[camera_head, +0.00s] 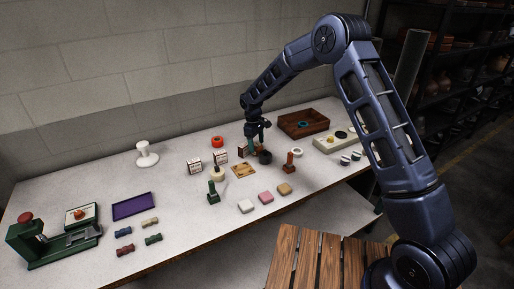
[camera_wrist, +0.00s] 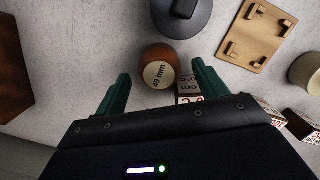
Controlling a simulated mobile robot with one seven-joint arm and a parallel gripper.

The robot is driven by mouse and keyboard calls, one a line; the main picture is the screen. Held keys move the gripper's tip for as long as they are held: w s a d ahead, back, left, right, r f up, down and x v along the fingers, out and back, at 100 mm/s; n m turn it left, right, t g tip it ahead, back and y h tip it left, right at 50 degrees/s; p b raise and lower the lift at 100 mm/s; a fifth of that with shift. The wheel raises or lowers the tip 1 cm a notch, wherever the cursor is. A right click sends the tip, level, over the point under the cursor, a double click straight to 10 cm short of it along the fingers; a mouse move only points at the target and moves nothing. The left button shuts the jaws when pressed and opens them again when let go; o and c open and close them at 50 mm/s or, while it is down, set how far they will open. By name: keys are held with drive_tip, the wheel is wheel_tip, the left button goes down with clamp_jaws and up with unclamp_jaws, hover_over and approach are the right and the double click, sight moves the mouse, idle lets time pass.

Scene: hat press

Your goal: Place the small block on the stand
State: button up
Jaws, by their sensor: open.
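A round brown wooden block (camera_wrist: 160,54) with a pale end marked "49 mm" stands on the table in the wrist view. I take it as the small block. My gripper (camera_wrist: 160,75) is open, its green fingers on either side of the block's near side; I cannot tell if they touch it. In the head view my gripper (camera_head: 258,142) is low over the back middle of the table and largely hides the block. A white pedestal with a round base and top (camera_head: 146,155), likely the stand, is at the back left; its top looks bare.
A dark round piece (camera_wrist: 182,15) sits close beyond the block. Small printed boxes (camera_head: 194,167) and a pegged wooden board (camera_head: 243,171) are left of my gripper. A brown tray (camera_head: 303,124) is to the right. A green press (camera_head: 50,243) stands front left.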

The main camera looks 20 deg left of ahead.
wheel_tip(320, 180, up, 9)
drive_tip(key=a, duration=0.1)
drive_tip(key=d+r+m+t+y, duration=0.1)
drive_tip(key=d+r+m, duration=0.2)
drive_tip(key=d+r, duration=0.75)
drive_tip(key=d+r+m+t, duration=0.1)
drive_tip(key=d+r+m, duration=0.1)
drive_tip(key=d+r, duration=0.9)
drive_tip(key=s+d+r+m, duration=0.2)
drive_tip(key=s+d, duration=0.3)
drive_tip(key=d, duration=0.5)
drive_tip(key=s+d+r+m, duration=0.2)
drive_tip(key=s+d, duration=0.2)
drive_tip(key=d, duration=0.6)
drive_tip(key=s+d+f+m+t, duration=0.1)
drive_tip(key=s+d+m, duration=0.2)
drive_tip(key=s+d, duration=0.4)
drive_tip(key=s+d+f+m+t, duration=0.1)
drive_tip(key=s+d+m, duration=0.2)
drive_tip(key=s+d, duration=0.4)
drive_tip(key=s, duration=0.5)
drive_tip(key=shift+s+d+t, duration=0.15)
drive_tip(key=shift+s+t, duration=0.1)
drive_tip(key=shift+t, duration=0.15)
drive_tip(key=shift+s+d+f, duration=0.2)
drive_tip(key=shift+s+f, duration=0.05)
drive_tip(key=shift+s, duration=0.2)
drive_tip(key=shift+c, duration=1.2)
